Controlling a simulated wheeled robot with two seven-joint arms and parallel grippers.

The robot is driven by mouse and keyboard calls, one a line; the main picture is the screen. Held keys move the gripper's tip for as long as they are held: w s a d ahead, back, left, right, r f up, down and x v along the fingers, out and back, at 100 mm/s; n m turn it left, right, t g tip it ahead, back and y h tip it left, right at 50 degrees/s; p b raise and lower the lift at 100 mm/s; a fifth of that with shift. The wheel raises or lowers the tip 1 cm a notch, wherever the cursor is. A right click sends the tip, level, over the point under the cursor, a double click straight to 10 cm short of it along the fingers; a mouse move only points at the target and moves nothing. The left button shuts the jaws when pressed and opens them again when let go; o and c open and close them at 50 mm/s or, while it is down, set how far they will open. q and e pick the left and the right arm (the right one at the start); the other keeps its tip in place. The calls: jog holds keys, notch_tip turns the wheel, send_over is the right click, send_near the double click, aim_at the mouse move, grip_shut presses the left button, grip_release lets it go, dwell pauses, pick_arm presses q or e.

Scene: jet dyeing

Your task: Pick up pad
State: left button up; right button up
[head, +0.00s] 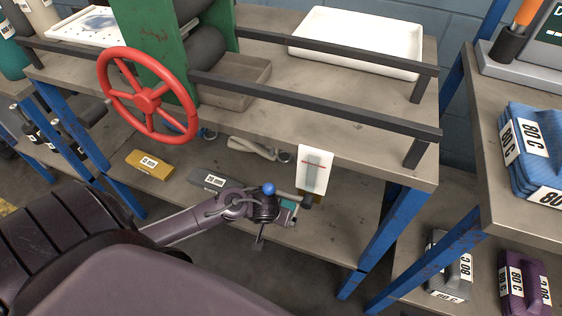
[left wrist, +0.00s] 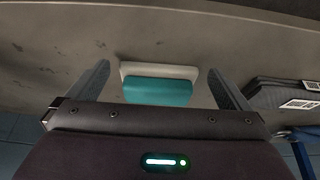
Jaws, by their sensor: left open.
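A pad with a teal top and a pale base (left wrist: 158,92) lies on a grey-brown shelf surface in the left wrist view. It sits between the two fingers of my left gripper (left wrist: 158,72), with a gap to each finger. In the head view the teal part of the pad (head: 289,205) shows at the end of my left arm, on the lower shelf of the bench, partly hidden by the gripper. My left gripper (head: 275,226) is open there and holds nothing. My right gripper is not in view.
The lower shelf (head: 325,235) also holds a yellow labelled block (head: 149,164) and a grey labelled block (head: 215,181). A red handwheel (head: 148,100) and dark rails are above. A blue leg (head: 395,235) stands to the right. A white tray (head: 355,42) is on top.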

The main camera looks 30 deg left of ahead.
pick_arm(q)
jog(key=w, duration=0.2)
jog(key=w+a+b, duration=0.1)
jog(key=w, duration=0.1)
jog(key=shift+w, duration=0.1)
jog(key=shift+w+a+f+b, duration=0.1)
jog(key=shift+w+f+b, duration=0.3)
jog(key=shift+f, duration=0.2)
jog(key=c, duration=0.7)
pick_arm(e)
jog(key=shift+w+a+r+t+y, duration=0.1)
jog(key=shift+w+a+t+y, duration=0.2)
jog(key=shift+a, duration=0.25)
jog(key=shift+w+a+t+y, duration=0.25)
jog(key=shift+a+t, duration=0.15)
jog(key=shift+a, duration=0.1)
pick_arm(q)
jog(key=shift+r, duration=0.1)
